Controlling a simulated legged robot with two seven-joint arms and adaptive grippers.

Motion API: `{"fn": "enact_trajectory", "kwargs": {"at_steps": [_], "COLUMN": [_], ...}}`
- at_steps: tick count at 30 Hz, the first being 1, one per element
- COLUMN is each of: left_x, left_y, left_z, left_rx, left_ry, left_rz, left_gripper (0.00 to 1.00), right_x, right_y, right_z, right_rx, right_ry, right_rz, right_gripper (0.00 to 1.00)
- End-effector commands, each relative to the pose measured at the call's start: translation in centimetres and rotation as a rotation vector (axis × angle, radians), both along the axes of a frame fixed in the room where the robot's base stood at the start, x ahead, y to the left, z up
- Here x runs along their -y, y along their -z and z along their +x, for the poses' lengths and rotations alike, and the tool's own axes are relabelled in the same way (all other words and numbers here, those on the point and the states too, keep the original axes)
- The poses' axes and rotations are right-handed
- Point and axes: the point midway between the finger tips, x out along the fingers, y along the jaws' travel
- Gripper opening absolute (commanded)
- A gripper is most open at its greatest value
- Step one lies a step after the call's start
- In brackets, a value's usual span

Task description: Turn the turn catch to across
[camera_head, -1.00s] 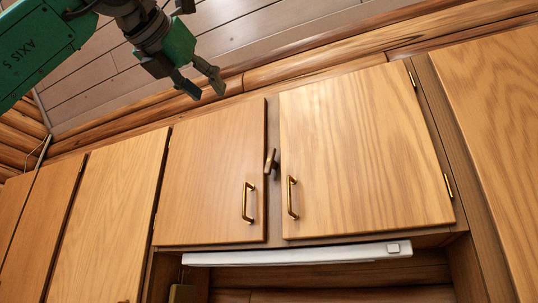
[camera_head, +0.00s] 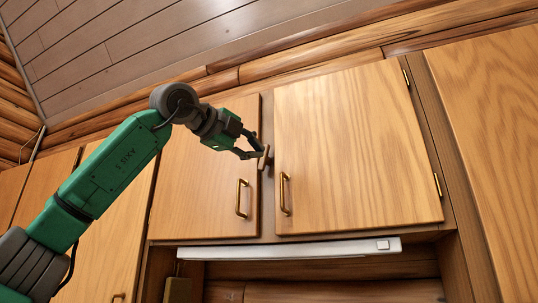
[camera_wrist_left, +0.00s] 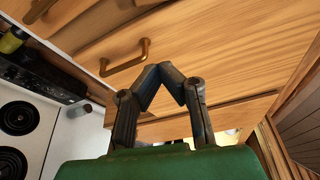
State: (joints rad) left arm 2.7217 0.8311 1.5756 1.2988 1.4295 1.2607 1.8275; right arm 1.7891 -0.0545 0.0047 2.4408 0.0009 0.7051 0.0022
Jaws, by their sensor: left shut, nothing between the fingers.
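The turn catch (camera_head: 264,161) is a small brown piece on the strip between the two upper cabinet doors. It stands roughly upright, along the gap, leaning slightly. The left door (camera_head: 200,170) and the right door (camera_head: 355,150) each have a brass pull handle. My left gripper (camera_head: 260,153) is at the catch's upper left, its fingertips overlapping it in the head view; I cannot tell whether they touch. In the left wrist view the gripper (camera_wrist_left: 163,70) has its fingertips together with nothing between them. The catch is not visible there. My right gripper is not in view.
A white light strip (camera_head: 290,249) runs under the cabinet. More cabinet doors stand on both sides, with a log wall and plank ceiling above. The left wrist view shows a stove (camera_wrist_left: 20,125) at the lower left and a pull handle (camera_wrist_left: 125,58).

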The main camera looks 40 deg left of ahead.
Motion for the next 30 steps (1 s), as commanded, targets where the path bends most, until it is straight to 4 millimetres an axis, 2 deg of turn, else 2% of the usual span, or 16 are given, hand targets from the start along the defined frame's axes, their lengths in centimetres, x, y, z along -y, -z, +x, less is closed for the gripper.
{"fn": "enact_trajectory", "kwargs": {"at_steps": [9, 13, 15, 21, 30], "left_x": [0.0, 0.1, -1.4, -3.3, -3.4], "left_y": [0.4, 0.5, 0.0, -0.3, -0.2], "left_z": [6.8, 9.2, 8.3, 7.6, 7.7], "left_rx": [-0.006, -0.005, 0.001, 0.001, -0.002], "left_ry": [0.000, -0.001, -0.003, -0.002, -0.001], "left_rz": [0.002, 0.003, 0.000, 0.003, 0.006], "left_gripper": [0.00, 0.00, 0.00, 0.00, 0.00], "right_x": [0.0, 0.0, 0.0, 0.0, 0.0], "right_y": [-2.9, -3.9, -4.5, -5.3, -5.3], "right_z": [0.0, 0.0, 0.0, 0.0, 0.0], "right_rx": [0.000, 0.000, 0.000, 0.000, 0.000], "right_ry": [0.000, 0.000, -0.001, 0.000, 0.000], "right_rz": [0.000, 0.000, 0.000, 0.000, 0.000], "right_gripper": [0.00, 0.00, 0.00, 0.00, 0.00]}}
